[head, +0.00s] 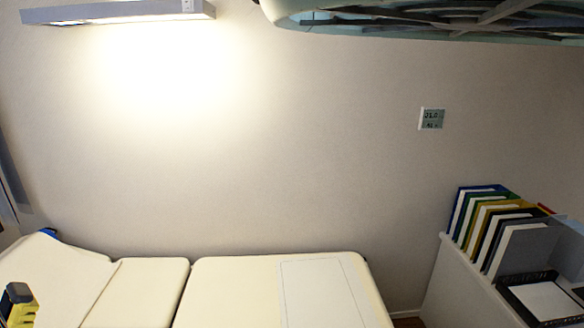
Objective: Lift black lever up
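I see no black lever that I can make out in the head view. A small yellow object with a dark grey top (18,296) shows at the bottom left edge, in front of the couch. It is partly cut off, and I cannot tell what it is.
A white shelf unit (450,285) at the bottom right holds upright binders (490,222) and a black tray (543,297) with white paper. A lit wall lamp (120,12) and a teal-rimmed overhead structure (430,22) are above. A small display (431,119) hangs on bare wall.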

